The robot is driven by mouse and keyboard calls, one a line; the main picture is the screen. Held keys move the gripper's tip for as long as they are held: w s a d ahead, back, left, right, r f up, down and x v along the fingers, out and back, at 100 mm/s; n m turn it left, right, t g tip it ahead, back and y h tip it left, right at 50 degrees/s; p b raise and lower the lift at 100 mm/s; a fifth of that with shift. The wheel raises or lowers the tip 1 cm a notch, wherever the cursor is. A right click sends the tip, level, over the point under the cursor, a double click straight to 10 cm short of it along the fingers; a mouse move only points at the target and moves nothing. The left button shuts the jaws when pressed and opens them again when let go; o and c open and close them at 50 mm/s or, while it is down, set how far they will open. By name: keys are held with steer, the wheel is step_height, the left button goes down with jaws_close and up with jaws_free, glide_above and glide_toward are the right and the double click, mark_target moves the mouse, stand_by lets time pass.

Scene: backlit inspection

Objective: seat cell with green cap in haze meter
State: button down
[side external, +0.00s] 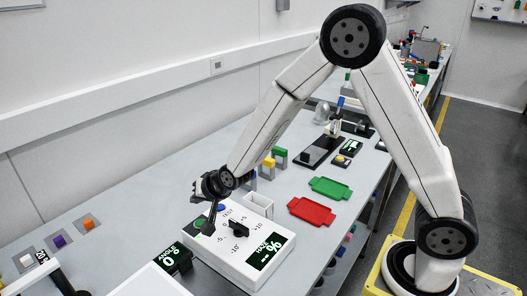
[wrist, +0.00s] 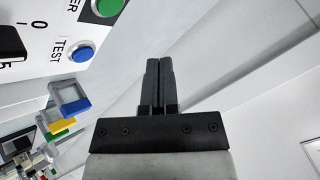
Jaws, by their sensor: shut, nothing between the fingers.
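The haze meter (side external: 222,252) is a white box with a black display reading "HAZE %", a black dial knob (side external: 239,229), a green button (side external: 201,225) and a blue TEST button. The wrist view shows its blue TEST button (wrist: 81,52) and part of its green button (wrist: 107,6). A green-topped piece with grey sides (side external: 280,152), probably the green-capped cell, stands on the bench behind the meter, beside yellow- and blue-topped ones. My gripper (side external: 209,231) is shut and empty, low over the meter's left part near the green button; contact cannot be told. The closed fingers (wrist: 158,63) also show in the wrist view.
A white open-topped holder (side external: 258,204) stands just behind the meter. A green tray (side external: 331,187) and a red tray (side external: 312,211) lie to the right. An "ANGLE 0°" display (side external: 172,259) stands left of the meter. White, purple and orange blocks sit farther left.

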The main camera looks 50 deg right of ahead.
steer(key=shift+c, duration=1.6)
jaws_free()
steer(key=w+d+m, duration=0.1)
steer(key=d+m, duration=0.1)
steer(key=d, duration=0.1)
steer(key=w+d+m+g+h, duration=0.1)
steer(key=d+m, duration=0.1)
steer(key=d, duration=0.1)
steer(key=w+d+f+m, duration=0.1)
steer(key=d+m, duration=0.1)
steer(key=d, duration=0.1)
steer(key=shift+w+d+m, duration=0.35)
steer(key=shift+w+m, duration=0.05)
steer(key=w+d+m+g, duration=0.1)
steer(key=d+m+g, duration=0.1)
steer(key=d+m, duration=0.65)
steer(key=m+g, duration=0.2)
steer(key=m, duration=1.1)
glide_above(281, 149)
steer(key=s, duration=0.3)
steer(key=shift+w+n+x, duration=0.25)
steer(key=shift+x, duration=1)
